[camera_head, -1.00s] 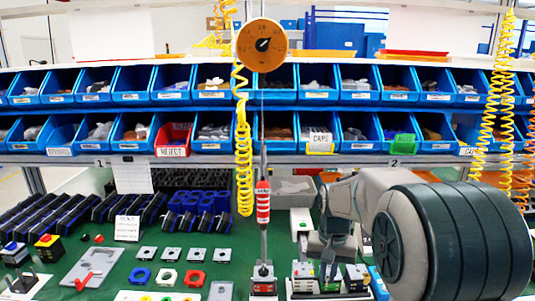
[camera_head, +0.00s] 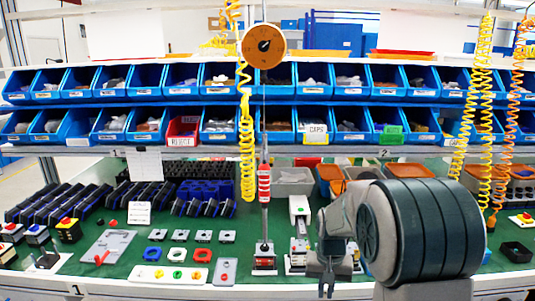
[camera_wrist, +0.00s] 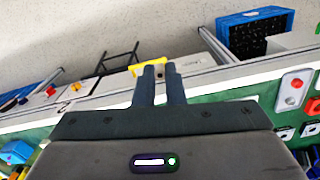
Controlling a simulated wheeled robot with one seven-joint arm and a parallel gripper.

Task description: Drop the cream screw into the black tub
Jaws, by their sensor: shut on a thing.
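My gripper (camera_wrist: 161,82) is shut, its two dark fingers close together in the wrist view. A small cream piece with a dark centre, apparently the cream screw (camera_wrist: 160,71), shows between the fingertips. In the head view my gripper (camera_head: 326,287) points down near the bench's front edge, and the piece in it is too small to make out. A small square black tub (camera_head: 516,252) sits on the green bench top at the far right, well to the right of my gripper. My forearm stands between them in the picture.
Stations with a dial post (camera_head: 264,245) and a white-topped block (camera_head: 299,208) stand behind and left of my gripper. Square plates (camera_head: 179,254) lie further left. Blue bins (camera_head: 222,121) line the back. Yellow coiled hoses (camera_head: 475,120) hang at the right.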

